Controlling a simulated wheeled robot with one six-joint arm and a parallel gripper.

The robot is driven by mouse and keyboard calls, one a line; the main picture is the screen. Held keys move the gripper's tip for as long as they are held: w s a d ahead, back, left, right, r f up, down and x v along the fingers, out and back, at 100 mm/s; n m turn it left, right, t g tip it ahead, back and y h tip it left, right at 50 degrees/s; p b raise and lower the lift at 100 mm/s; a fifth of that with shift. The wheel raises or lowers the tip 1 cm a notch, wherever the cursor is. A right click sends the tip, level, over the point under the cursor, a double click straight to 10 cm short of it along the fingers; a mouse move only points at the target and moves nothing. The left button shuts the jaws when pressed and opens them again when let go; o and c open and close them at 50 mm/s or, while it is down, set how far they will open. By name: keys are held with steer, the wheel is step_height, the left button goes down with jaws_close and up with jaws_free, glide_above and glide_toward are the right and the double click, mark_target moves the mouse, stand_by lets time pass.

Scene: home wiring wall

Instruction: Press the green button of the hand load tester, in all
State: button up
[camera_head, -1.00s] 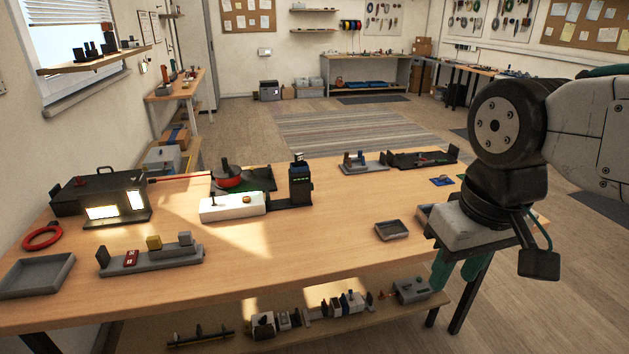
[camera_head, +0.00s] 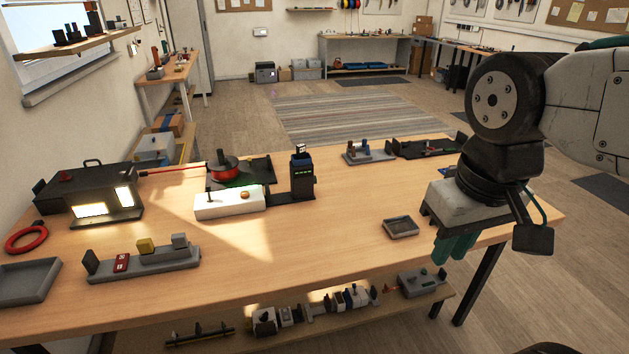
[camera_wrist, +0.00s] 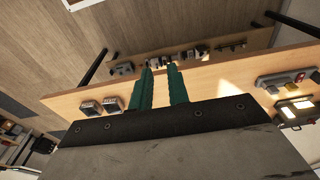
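My gripper (camera_head: 453,250) hangs at the table's right front edge, beside the small grey tray (camera_head: 401,227). Its two green fingers also show in the wrist view (camera_wrist: 161,68), with a narrow gap and nothing between them. A dark upright device (camera_head: 303,176) with small green marks on its front stands mid-table, left of my gripper and well apart from it. It may be the hand load tester, but I cannot tell for sure. No green button can be made out clearly in either view.
A white block (camera_head: 229,204) adjoins the dark device. A black lit box (camera_head: 90,196), red ring (camera_head: 26,238) and grey rack (camera_head: 145,264) are on the left. Fixtures (camera_head: 368,151) stand at the back right. The wooden tabletop (camera_head: 320,240) is clear in front; a lower shelf holds several parts.

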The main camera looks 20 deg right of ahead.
jaws_close()
stand_by(1.5)
